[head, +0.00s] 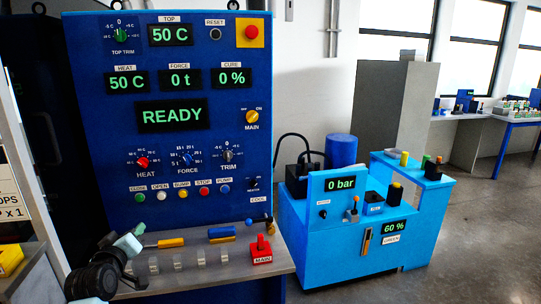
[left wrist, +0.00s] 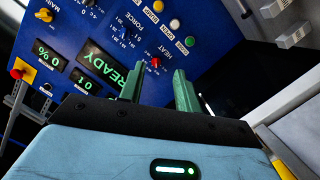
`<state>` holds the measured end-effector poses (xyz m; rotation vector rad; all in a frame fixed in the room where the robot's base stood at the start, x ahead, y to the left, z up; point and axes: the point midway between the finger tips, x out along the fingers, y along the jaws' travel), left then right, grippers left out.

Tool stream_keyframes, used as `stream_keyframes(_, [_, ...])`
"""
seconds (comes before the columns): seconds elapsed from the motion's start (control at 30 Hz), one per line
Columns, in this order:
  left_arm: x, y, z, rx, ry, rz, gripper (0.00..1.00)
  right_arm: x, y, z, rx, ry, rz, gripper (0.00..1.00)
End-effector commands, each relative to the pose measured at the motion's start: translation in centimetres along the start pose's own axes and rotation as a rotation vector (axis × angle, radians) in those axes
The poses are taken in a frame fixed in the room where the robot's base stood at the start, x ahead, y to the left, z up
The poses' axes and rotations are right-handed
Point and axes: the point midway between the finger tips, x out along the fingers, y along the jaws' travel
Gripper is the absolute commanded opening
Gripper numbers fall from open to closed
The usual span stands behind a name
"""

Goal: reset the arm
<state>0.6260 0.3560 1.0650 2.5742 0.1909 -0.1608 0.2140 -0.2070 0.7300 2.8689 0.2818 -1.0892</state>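My left arm (head: 100,272) comes in low at the left of the head view, in front of the blue control panel (head: 95,105). My left gripper (head: 138,232) is near the panel's lower left, above the shelf with levers. In the left wrist view the two green fingers of the left gripper (left wrist: 160,82) stand apart with nothing between them. They point toward the panel (left wrist: 75,45), which appears turned in that view. Whether the fingers touch anything cannot be told. My right arm and gripper are in neither view.
A light-blue pump unit (head: 330,240) stands to the right, reading 0 bar and 60 %. A yellow item (head: 10,260) is at the far left. Floor at right is clear.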

Motion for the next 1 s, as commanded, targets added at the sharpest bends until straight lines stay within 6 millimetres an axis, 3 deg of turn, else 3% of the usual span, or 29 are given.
stream_keyframes(0.17, [2.3, -2.6, 4.4, 0.171, -0.131, -0.038, 0.33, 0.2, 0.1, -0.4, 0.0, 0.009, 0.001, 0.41])
stream_keyframes(0.3, [3.2, -5.9, 7.5, 0.295, -0.227, -0.083, 0.33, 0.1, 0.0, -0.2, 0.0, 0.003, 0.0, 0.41])
stream_keyframes(0.5, [3.6, -10.9, 10.3, 0.452, -0.321, -0.146, 0.33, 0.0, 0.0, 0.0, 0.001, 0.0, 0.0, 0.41])
stream_keyframes(0.87, [4.7, -6.6, 5.0, 0.912, 0.006, -0.002, 0.33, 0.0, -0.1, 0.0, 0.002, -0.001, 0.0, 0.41])
stream_keyframes(1.0, [2.6, -7.6, 9.8, 0.909, -0.052, 0.021, 0.33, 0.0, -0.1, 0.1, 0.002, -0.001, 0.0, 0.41])
